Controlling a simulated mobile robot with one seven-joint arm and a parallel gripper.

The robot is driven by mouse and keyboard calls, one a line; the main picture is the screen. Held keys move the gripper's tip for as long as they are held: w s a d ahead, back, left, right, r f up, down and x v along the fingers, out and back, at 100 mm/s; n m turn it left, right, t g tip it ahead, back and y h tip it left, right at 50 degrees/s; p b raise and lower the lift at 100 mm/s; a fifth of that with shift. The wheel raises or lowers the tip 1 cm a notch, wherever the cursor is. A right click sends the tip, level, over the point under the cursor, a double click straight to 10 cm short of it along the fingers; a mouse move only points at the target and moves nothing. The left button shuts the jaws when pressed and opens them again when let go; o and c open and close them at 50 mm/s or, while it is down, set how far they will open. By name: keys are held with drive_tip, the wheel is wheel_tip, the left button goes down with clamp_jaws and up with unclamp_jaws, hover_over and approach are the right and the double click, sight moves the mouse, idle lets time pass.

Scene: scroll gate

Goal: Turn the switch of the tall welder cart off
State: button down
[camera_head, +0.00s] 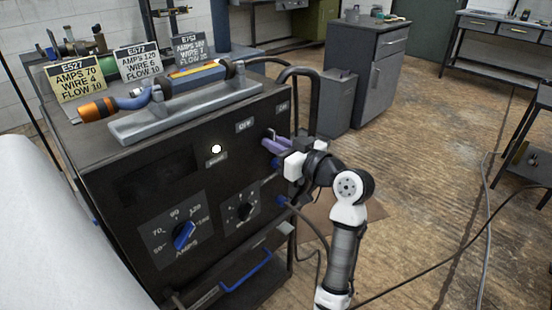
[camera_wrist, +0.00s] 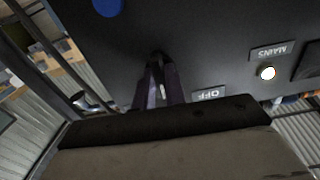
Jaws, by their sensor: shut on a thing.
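The tall dark welder cart (camera_head: 130,220) fills the left half of the head view. My gripper (camera_head: 271,142) reaches its front panel from the right, near the upper right corner. In the wrist view its purple fingers (camera_wrist: 158,80) are close together at the panel, shut on the small dark switch (camera_wrist: 158,55), which the fingers mostly hide. The OFF label (camera_head: 244,126) is left of the fingers in the head view; it shows upside down in the wrist view (camera_wrist: 209,94). Another label (camera_head: 282,107) is above right. The mains lamp (camera_head: 216,149) is lit whitish.
A blue amps knob (camera_head: 184,236) and a smaller dial (camera_head: 240,208) are lower on the panel. A torch on a stand (camera_head: 185,105) and number cards (camera_head: 75,82) sit on top. A grey cabinet (camera_head: 366,70) stands behind; cables cross the open floor at right.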

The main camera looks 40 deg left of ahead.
drive_tip(key=shift+f+n+b, duration=0.1)
drive_tip(key=shift+n+b, duration=4.1)
drive_tip(key=shift+b, duration=0.4)
drive_tip(key=c, duration=1.5)
unclamp_jaws()
drive_tip(key=shift+o, duration=0.2)
drive_tip(key=s+d, duration=0.1)
drive_tip(key=d, duration=1.3)
drive_tip(key=shift+a, duration=0.1)
